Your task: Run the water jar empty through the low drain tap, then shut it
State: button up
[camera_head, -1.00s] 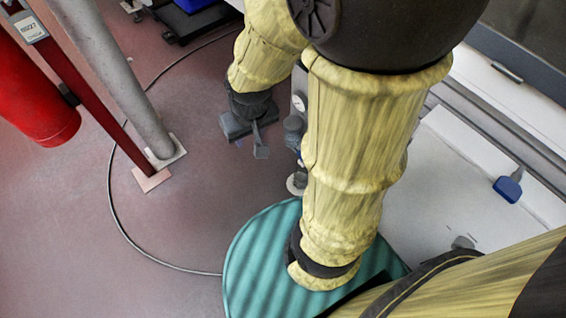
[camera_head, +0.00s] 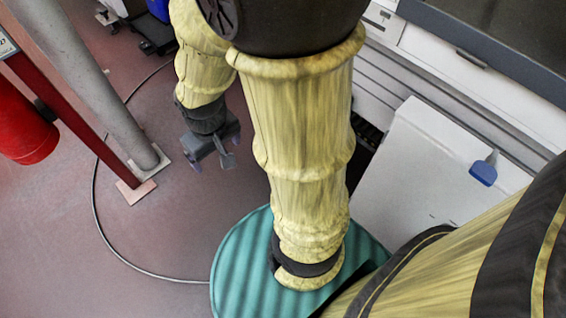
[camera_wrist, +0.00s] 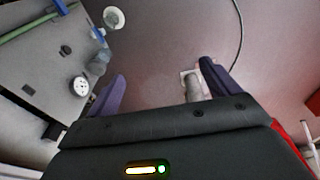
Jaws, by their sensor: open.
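In the wrist view, a cloudy grey jar-like body (camera_wrist: 98,64) stands at the edge of a grey panel, left of my gripper. A small blue part (camera_wrist: 99,36) is at its far end and may be the drain tap; its setting and the water level are too small to tell. A round white cup (camera_wrist: 113,18) lies beyond it. My gripper (camera_wrist: 160,85) is open and empty, its purple fingers apart over bare floor. In the head view my gripper (camera_head: 211,158) hangs left of my arm, which hides the jar and tap.
A round gauge (camera_wrist: 80,86) is on the panel. A grey post (camera_head: 95,90) and a red cylinder (camera_head: 25,128) stand left in the head view. A dark cable (camera_head: 94,190) curves over the floor. A white cabinet (camera_head: 410,190) with a blue tag is at right.

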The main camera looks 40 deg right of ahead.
jog(key=w+d+f+n+h+b, duration=0.1)
jog(key=f+n+h, duration=0.5)
jog(key=f, duration=0.8)
jog(key=w+d+f+n+h+b, duration=0.2)
jog(key=f+n+h, duration=0.4)
jog(key=f, duration=0.8)
jog(key=w+d+f+n+h+b, duration=0.2)
jog(key=d+f+n+h, duration=0.3)
jog(key=f, duration=0.9)
jog(key=shift+n+h+b, duration=0.4)
jog(key=shift+n+b, duration=0.2)
jog(key=shift+b, duration=0.1)
jog(key=w+d+b, duration=0.1)
jog(key=d+b, duration=0.3)
jog(key=d, duration=1.3)
jog(key=shift+w+d+b, duration=0.2)
jog(key=shift+b, duration=0.15)
jog(key=shift+r, duration=0.1)
